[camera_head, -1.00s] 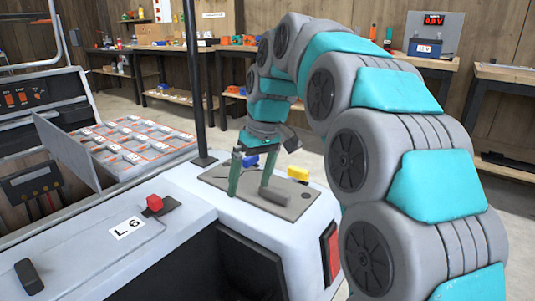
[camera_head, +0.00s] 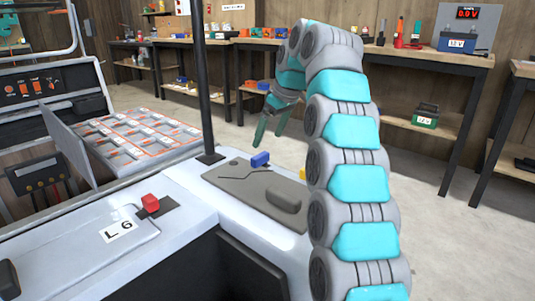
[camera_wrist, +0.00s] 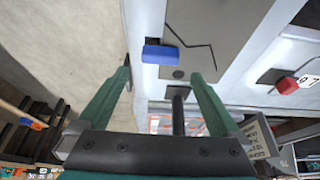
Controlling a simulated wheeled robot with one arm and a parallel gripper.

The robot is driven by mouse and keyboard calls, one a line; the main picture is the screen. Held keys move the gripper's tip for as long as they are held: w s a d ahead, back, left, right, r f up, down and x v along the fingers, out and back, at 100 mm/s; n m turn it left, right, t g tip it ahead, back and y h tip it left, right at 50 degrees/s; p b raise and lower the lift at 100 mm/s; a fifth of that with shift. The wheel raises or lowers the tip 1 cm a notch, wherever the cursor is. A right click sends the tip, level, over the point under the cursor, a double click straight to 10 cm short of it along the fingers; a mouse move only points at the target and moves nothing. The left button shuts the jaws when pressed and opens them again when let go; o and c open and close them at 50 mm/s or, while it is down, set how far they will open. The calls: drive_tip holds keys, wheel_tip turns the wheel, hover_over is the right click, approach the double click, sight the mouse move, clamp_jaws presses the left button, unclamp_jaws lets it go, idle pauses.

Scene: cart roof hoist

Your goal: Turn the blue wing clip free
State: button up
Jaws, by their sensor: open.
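The blue wing clip (camera_head: 260,159) sits at the far edge of a grey plate (camera_head: 240,180) on the cart's white roof. It also shows in the wrist view (camera_wrist: 160,54), just beyond my fingertips and lying across the gap between them. My gripper (camera_head: 271,130) is open and empty, raised above and a little beyond the blue clip, its green fingers pointing down. In the wrist view the two fingers of my gripper (camera_wrist: 160,76) stand wide apart and do not touch the clip. A yellow clip (camera_head: 302,174) is mostly hidden behind my arm.
A red clip (camera_head: 150,202) stands near the L6 label (camera_head: 117,231). A dark pole (camera_head: 205,80) rises left of the plate, and a dark grey handle-like block (camera_head: 284,199) lies on it. Workbenches (camera_head: 430,58) line the back wall. Floor is open beyond the cart.

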sight(261, 155)
drive_tip(key=b+x, duration=0.3)
drive_tip(key=x, duration=0.1)
drive_tip(key=shift+a+f, duration=0.15)
drive_tip(key=shift+f, duration=0.25)
drive_tip(key=shift+x, duration=1.4)
drive_tip(key=shift+r, duration=0.1)
drive_tip(key=shift+c, duration=0.2)
drive_tip(key=c, duration=1.1)
